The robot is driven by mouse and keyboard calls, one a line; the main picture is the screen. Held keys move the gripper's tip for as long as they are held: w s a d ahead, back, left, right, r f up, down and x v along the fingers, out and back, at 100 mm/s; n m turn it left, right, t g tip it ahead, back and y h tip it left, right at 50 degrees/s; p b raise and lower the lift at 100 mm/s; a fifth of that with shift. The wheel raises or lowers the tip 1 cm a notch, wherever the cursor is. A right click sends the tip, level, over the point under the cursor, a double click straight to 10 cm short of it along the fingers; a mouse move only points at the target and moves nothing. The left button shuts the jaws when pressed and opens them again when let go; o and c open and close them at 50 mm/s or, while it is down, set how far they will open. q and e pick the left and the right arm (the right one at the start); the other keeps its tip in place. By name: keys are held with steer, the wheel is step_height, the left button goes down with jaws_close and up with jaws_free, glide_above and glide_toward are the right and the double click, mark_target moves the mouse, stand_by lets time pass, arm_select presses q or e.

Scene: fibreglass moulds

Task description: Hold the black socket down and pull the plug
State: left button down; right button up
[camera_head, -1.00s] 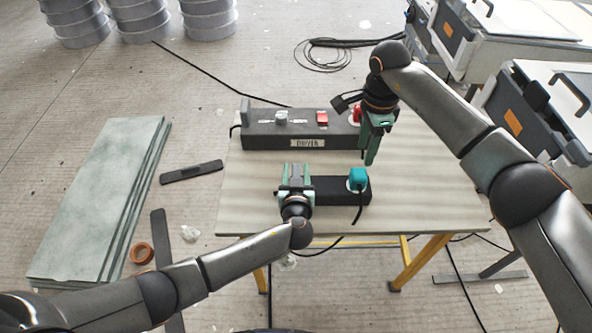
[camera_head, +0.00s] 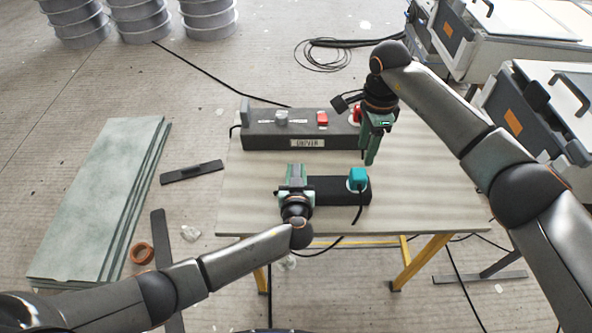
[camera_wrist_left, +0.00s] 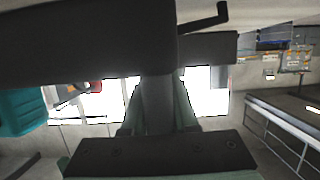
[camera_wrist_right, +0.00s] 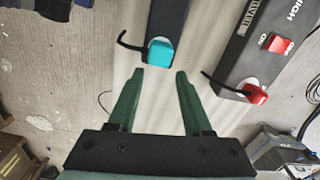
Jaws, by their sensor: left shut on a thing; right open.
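The black socket (camera_head: 335,190) is a long dark block lying on the table. A teal plug (camera_head: 357,179) sits in its right end, with a black cord trailing toward the front. My left gripper (camera_head: 295,172) is shut on the socket at its left end; the left wrist view shows the socket (camera_wrist_left: 85,45) close up and the plug (camera_wrist_left: 22,100) at the left edge. My right gripper (camera_head: 370,160) is empty, above the table behind the plug. In the right wrist view the open fingers (camera_wrist_right: 160,80) point toward the plug (camera_wrist_right: 160,51), apart from it.
A dark box labelled DRYER (camera_head: 270,141) stands behind the socket, with a red switch (camera_head: 322,118) and a red plug (camera_wrist_right: 256,94) at its right end. The table (camera_head: 430,200) is clear at right front. Green-grey sheets (camera_head: 95,200) lie on the floor at left.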

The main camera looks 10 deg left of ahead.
mark_target(359, 173)
stand_by(0.4)
steer(key=shift+o, duration=0.6)
steer(key=o, duration=0.4)
step_height(359, 173, down, 2)
steer(key=shift+f+m, duration=0.1)
steer(key=shift+m, duration=0.7)
steer(key=shift+o, duration=0.2)
steer(key=shift+f, duration=4.45)
jaws_close()
